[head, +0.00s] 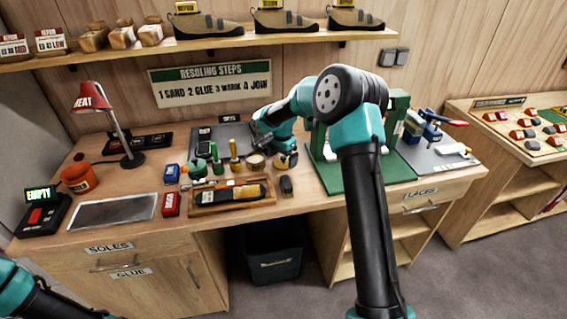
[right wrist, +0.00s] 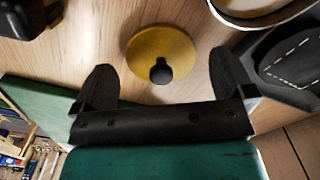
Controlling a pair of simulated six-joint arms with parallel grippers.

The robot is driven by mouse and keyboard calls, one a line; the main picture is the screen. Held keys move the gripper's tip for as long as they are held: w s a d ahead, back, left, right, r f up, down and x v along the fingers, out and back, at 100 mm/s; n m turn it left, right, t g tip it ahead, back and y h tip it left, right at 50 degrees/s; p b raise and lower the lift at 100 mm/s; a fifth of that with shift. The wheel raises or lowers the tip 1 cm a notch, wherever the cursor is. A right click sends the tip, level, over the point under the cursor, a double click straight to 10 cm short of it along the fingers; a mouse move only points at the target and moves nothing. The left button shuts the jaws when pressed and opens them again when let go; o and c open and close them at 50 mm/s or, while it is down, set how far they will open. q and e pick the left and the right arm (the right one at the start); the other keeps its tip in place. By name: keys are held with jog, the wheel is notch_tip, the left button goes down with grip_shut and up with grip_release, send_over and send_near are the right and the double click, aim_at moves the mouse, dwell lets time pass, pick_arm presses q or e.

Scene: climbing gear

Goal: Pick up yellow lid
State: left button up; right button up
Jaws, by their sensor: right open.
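The yellow lid (right wrist: 150,50) is a round disc with a black knob, lying flat on the wooden bench in the right wrist view. In the head view a small yellow shape that looks like it (head: 282,163) shows just below my right gripper (head: 264,141). My right gripper (right wrist: 163,76) is open and empty, its two dark fingers apart on either side of the knob's line in the wrist view. Whether the fingers are level with the lid is hard to tell. My left gripper is out of view; only part of that arm shows at the lower left.
A round pot with a pale inside (right wrist: 262,8) stands close to the lid. A dark stitched shoe piece (right wrist: 295,60) is at the right. In the head view, several bottles, a wooden tray (head: 232,208), and a green stand (head: 345,178) surround the spot.

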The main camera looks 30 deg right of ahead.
jog(key=shift+f, duration=0.85)
jog(key=c, duration=0.8)
